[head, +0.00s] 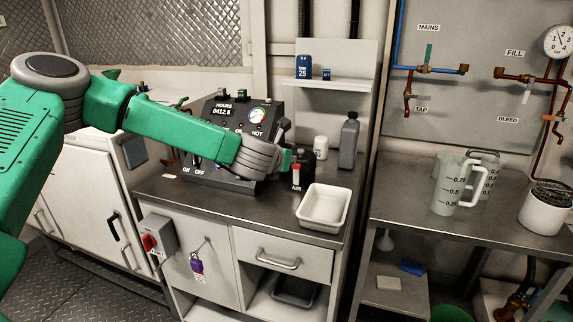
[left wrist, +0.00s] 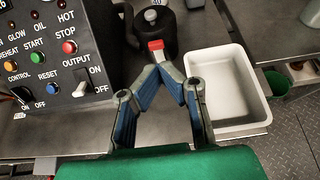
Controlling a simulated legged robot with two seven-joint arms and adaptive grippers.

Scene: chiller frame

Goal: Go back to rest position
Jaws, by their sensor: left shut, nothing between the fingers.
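My left arm reaches in from the left in the head view, and its gripper (head: 287,160) is over the bench in front of the control panel. In the left wrist view the two fingers of the left gripper (left wrist: 163,70) meet at their tips with nothing between them. My right gripper is not in view.
The control panel (head: 235,115) stands behind my left forearm. A white tray (head: 324,206) sits at the bench's right, with a grey bottle (head: 348,142) and white jar (head: 321,147) behind. A shelf (head: 330,84) hangs above. Jugs (head: 450,188) stand on the right table.

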